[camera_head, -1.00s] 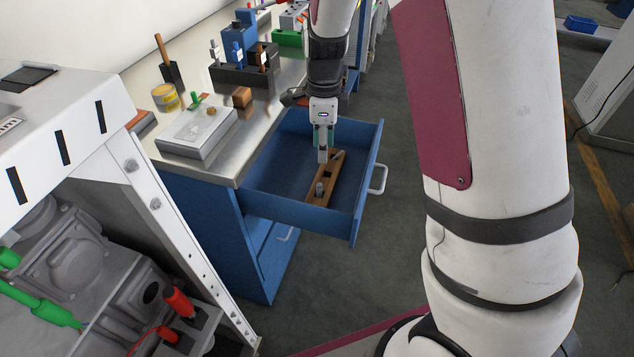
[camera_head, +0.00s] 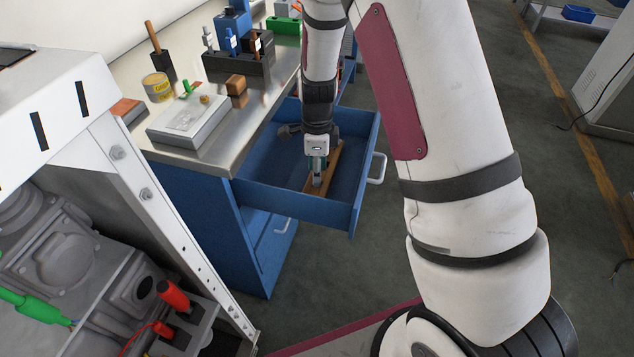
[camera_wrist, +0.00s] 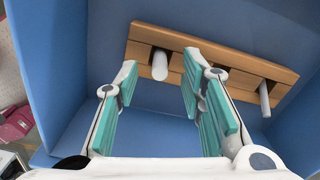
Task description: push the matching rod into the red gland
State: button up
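A brown wooden rack (camera_head: 336,158) lies in the open blue drawer. In the wrist view the rack (camera_wrist: 222,66) holds two pale rods, a thicker one (camera_wrist: 160,64) and a thinner one (camera_wrist: 265,98) to its right. My gripper (camera_head: 317,178) is low in the drawer, over the near end of the rack. In the wrist view my gripper (camera_wrist: 158,72) is open, its teal-padded fingers on either side of the thicker rod with gaps showing. A red cylindrical fitting (camera_head: 173,294) sits on a grey block at lower left; I take it for the red gland. Its opening is not clear.
The blue drawer's walls (camera_head: 290,202) surround my gripper closely. The metal bench top (camera_head: 225,140) holds a grey box (camera_head: 187,122), a yellow tin (camera_head: 157,87) and tool blocks. A white frame (camera_head: 165,215) stands before the fittings, with a green one (camera_head: 30,305).

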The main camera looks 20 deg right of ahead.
jog(key=shift+f, duration=0.45)
grip_shut()
jog(key=shift+r, duration=0.15)
